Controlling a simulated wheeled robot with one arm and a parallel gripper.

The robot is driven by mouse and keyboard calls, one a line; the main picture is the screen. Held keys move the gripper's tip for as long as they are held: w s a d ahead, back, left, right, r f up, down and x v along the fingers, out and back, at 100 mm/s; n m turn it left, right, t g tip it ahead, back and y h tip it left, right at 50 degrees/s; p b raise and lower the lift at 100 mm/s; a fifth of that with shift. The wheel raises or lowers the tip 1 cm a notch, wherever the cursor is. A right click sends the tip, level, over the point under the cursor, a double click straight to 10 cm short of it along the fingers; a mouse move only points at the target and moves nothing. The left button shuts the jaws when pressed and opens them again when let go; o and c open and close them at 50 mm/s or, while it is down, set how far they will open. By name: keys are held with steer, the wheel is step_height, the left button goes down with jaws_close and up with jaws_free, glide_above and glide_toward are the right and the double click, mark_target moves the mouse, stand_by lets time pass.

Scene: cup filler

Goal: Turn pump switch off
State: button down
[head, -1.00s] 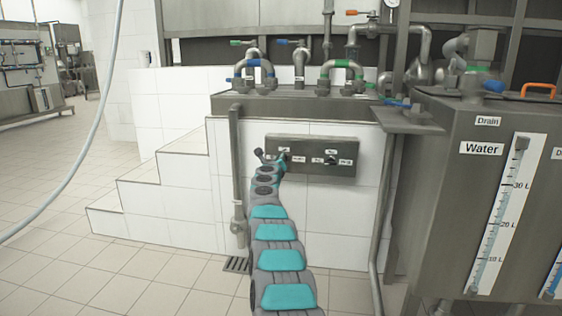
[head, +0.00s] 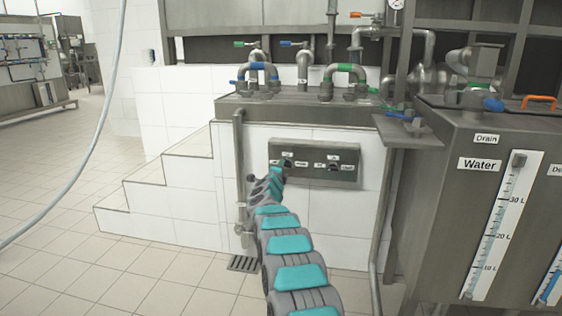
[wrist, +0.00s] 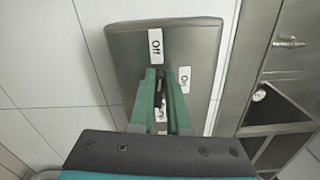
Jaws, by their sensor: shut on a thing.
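A grey metal switch panel (head: 313,179) is fixed to the white tiled wall. It carries a left dark knob (head: 287,162) and a right dark knob (head: 335,167), with small white labels around them. My gripper (wrist: 161,76) is at the left knob, its green fingers shut on a dark switch (wrist: 160,87). The wrist view shows an "Off" label (wrist: 155,44) beyond the fingertips and an "On" label (wrist: 184,79) to their right. Another label between the fingers is partly hidden. The switch's exact setting is hard to tell.
Pipes with coloured valves run above the panel. A steel tank (head: 462,215) marked "Water" stands to the right. White tiled steps (head: 165,208) are on the left, and a vertical pipe (head: 240,175) stands beside the panel. The floor at left is clear.

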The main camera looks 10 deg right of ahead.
steer(key=shift+f+n+p, duration=0.1)
steer(key=shift+n+p, duration=0.55)
steer(key=shift+n, duration=0.25)
steer(key=shift+f, duration=0.1)
steer(key=c, duration=0.9)
jaws_free()
steer(key=shift+b+v, duration=0.9)
steer(key=shift+v, duration=3)
steer(key=shift+a, duration=0.1)
